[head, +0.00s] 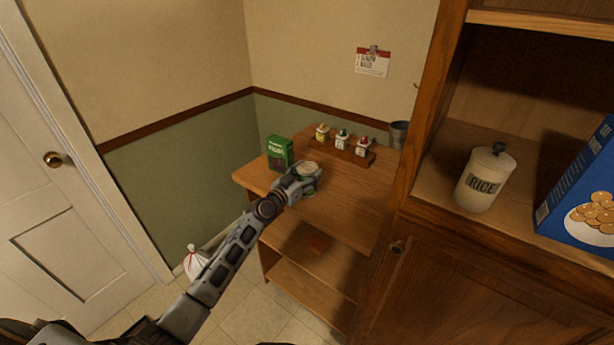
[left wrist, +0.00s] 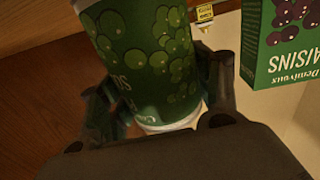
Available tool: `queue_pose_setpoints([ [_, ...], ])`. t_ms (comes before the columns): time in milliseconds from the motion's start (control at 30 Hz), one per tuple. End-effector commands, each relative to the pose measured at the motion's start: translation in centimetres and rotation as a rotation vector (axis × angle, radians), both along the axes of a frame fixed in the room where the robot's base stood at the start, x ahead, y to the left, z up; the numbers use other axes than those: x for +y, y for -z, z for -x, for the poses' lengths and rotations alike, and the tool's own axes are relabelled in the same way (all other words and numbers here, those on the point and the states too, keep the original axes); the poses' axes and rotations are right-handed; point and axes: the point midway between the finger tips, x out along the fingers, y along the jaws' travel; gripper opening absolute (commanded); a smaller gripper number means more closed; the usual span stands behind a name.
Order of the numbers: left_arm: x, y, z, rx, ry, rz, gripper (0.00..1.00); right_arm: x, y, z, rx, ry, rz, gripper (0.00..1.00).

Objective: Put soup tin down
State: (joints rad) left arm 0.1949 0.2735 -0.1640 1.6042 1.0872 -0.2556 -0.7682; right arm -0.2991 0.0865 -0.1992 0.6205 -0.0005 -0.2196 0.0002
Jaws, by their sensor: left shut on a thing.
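The soup tin (left wrist: 150,55) is green with pictures of round green pea-like shapes and a pale rim. It fills the middle of the left wrist view, between the two fingers of my left gripper (left wrist: 160,105), which is shut on it. In the head view the left gripper (head: 304,178) is over the left part of the wooden shelf unit's top (head: 345,205). There the tin (head: 309,192) is mostly hidden by the gripper. I cannot tell whether its base touches the wood. My right gripper is not in view.
A green raisins box (head: 280,153) stands close behind and left of the tin; it also shows in the wrist view (left wrist: 282,40). Several small jars (head: 341,141) stand on a rack (head: 345,153) at the back, beside a grey cup (head: 398,134). The front right of the top is clear.

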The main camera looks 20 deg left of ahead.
Motion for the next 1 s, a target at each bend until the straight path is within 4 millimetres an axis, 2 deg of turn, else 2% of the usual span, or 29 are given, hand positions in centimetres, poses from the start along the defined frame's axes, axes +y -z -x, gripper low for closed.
queue_pose_setpoints([
  [200,0.0,-0.2,0.0,-0.004,-0.001,0.000,0.23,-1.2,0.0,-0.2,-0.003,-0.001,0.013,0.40],
  [500,0.0,0.1,0.0,-0.004,-0.001,-0.001,0.23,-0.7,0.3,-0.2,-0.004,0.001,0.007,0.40],
  [533,0.0,0.3,0.0,-0.001,0.000,-0.001,0.65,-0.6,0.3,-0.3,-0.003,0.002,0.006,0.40],
  [600,0.0,0.2,0.0,-0.001,0.000,-0.001,0.73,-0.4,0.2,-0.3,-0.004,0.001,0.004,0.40],
  [700,0.0,0.2,0.0,-0.001,0.000,-0.001,0.85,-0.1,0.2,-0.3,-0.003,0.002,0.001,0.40],
  [1000,0.0,0.2,0.0,-0.001,0.000,-0.001,0.85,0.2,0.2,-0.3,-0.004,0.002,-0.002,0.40],
])
